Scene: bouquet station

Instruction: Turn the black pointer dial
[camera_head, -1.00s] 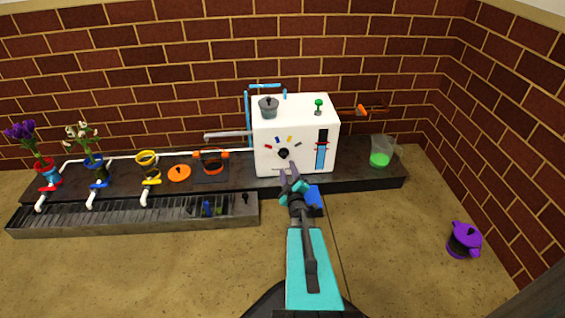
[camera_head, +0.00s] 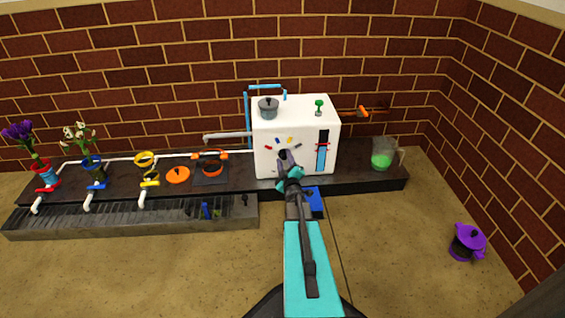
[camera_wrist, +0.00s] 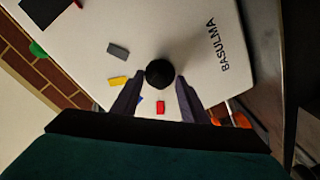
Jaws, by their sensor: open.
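The black pointer dial (camera_wrist: 159,73) is on the front of the white machine (camera_wrist: 195,35), ringed by small coloured marks. Yellow (camera_wrist: 118,82), grey (camera_wrist: 118,50) and red (camera_wrist: 160,107) marks show in the wrist view. In the head view the dial (camera_head: 283,155) is partly covered by my gripper (camera_head: 286,160). My gripper (camera_wrist: 155,88) is open, with one finger on each side of the dial's lower part in the wrist view. I cannot tell whether the fingers touch it. The dial's pointer direction is not clear.
A grey lidded pot (camera_head: 268,110) and a green knob (camera_head: 319,104) sit on the machine's top. A jug of green liquid (camera_head: 382,157) stands to its right. Flower vases (camera_head: 47,175) and valves line the left. A purple pot (camera_head: 467,242) is on the floor.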

